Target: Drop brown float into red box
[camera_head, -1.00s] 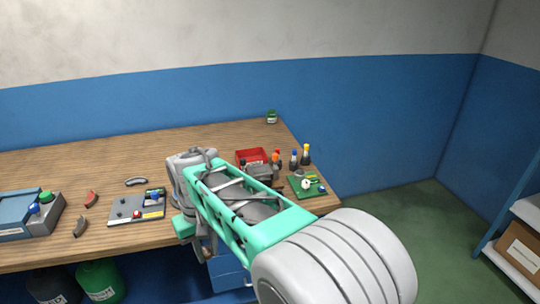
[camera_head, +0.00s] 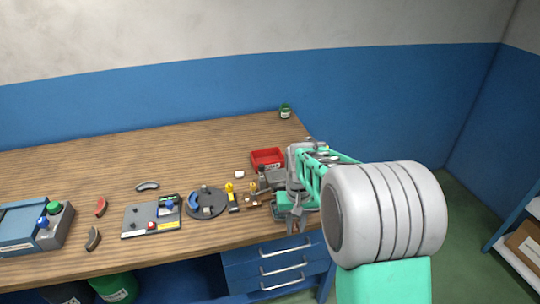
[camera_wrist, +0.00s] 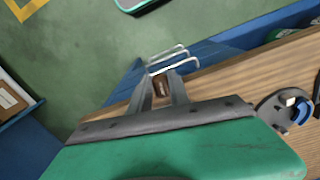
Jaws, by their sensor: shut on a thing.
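My gripper (camera_wrist: 162,88) is shut on a small brown piece, the brown float (camera_wrist: 161,85), seen between the two fingers in the wrist view. In the head view my gripper (camera_head: 296,222) points down at the table's front right edge, and the float cannot be made out there. The red box (camera_head: 268,158) is an open tray on the far right of the table. It is behind and to the left of my gripper, with its right side close to my arm.
The wooden table (camera_head: 90,160) holds a round grey turntable (camera_head: 207,203), a grey panel (camera_head: 151,216) and several small parts. A green jar (camera_head: 285,112) stands at the back corner. Blue drawers (camera_head: 262,272) are under the table. Items behind my arm are hidden.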

